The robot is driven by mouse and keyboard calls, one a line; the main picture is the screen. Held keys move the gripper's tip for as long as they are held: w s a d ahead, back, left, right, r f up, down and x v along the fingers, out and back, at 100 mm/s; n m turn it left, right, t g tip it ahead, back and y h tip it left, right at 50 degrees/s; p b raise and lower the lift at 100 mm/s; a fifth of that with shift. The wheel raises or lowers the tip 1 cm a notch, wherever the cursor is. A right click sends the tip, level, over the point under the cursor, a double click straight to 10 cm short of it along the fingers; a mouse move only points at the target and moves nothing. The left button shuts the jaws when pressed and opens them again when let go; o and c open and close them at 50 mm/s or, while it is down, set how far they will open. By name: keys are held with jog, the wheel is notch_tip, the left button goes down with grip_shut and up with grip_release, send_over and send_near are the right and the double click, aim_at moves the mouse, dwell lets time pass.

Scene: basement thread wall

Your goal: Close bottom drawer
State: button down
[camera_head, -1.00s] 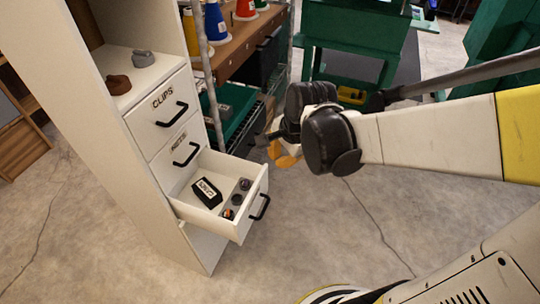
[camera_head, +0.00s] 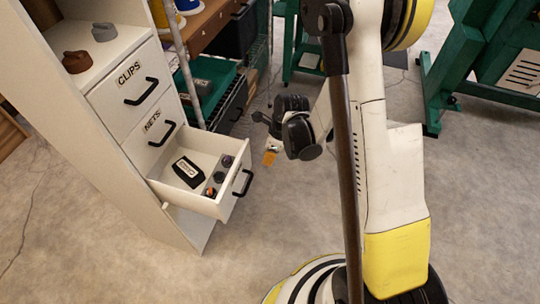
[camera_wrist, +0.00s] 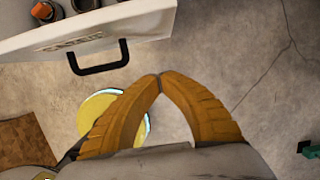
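The bottom drawer (camera_head: 195,172) of the white cabinet is pulled out, with a black handle (camera_head: 242,184) on its front. Inside it lie a dark labelled box (camera_head: 188,171) and a few small round items along the front. In the wrist view the drawer front (camera_wrist: 95,32) and its handle (camera_wrist: 100,60) are at the upper left. My gripper (camera_wrist: 160,76) has orange fingers whose tips meet, with nothing visible between them. It is just right of the handle in that view, apart from it. In the head view my gripper (camera_head: 270,157) hangs right of the drawer front.
Two shut drawers, labelled CLIPS (camera_head: 134,84) and NETS (camera_head: 158,128), sit above the open one. A metal rack with a green tray (camera_head: 203,85) stands behind the cabinet. Green furniture (camera_head: 490,65) stands at the upper right. Floor (camera_head: 110,265) in front is clear.

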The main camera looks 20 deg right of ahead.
jog(key=w+a+f+b, duration=0.2)
jog(key=w+a+f, duration=0.1)
jog(key=a, duration=0.1)
jog(key=shift+f+b, duration=0.3)
jog(key=shift+f, duration=0.05)
